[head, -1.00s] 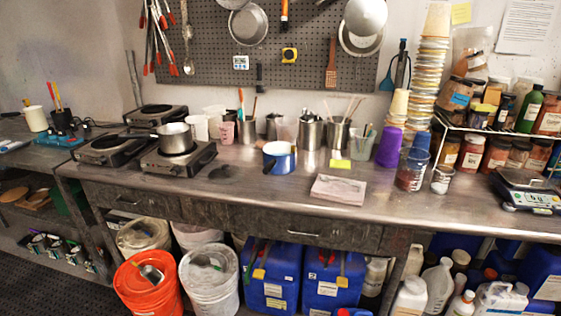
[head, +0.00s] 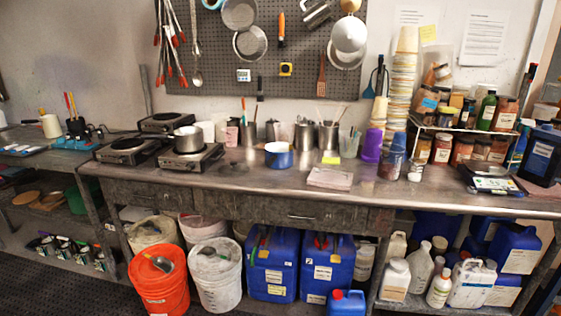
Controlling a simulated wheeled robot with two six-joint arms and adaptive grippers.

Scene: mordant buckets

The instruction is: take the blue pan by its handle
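The blue pan (head: 279,160) stands upright on the metal workbench, near the middle of its top. It is blue outside with a pale inside and rim. Its handle is too small to make out clearly now. Neither of my grippers is in view.
A steel pot (head: 188,140) sits on a hot plate (head: 190,160) to the left. Metal cups (head: 305,136) stand behind the pan, and a pinkish stack (head: 330,177) lies to its right. The bench top in front of the pan is mostly clear. Buckets (head: 160,285) stand below.

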